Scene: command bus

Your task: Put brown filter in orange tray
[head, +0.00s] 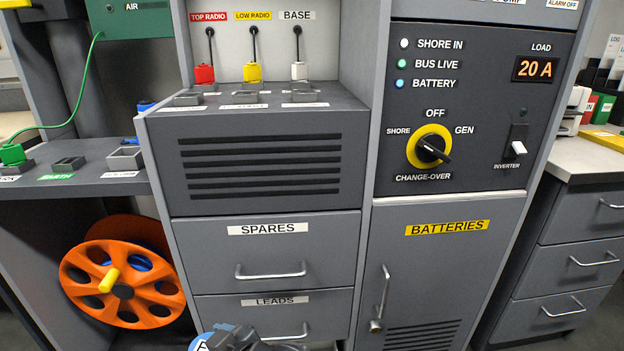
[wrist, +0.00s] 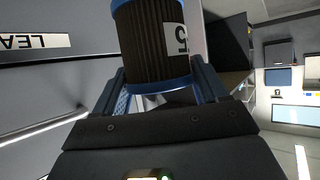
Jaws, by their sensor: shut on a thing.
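My gripper (wrist: 157,82) is shut on a filter (wrist: 150,42) in the wrist view. The filter is a cylinder with dark brown pleats, blue end bands and a white label with a 5 on it. In the head view, my gripper (head: 238,338) is at the bottom edge, in front of the LEADS drawer. A blue end of the filter with a white label (head: 200,343) shows just left of it, mostly cut off by the frame. No orange tray shows in either view.
The SPARES drawer (head: 268,252) and LEADS drawer (head: 275,312) are shut, with protruding handles. The batteries door (head: 425,265) is shut. An orange cable reel (head: 122,284) stands low on the left. A worktop (head: 590,158) with a yellow item and binders is at right.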

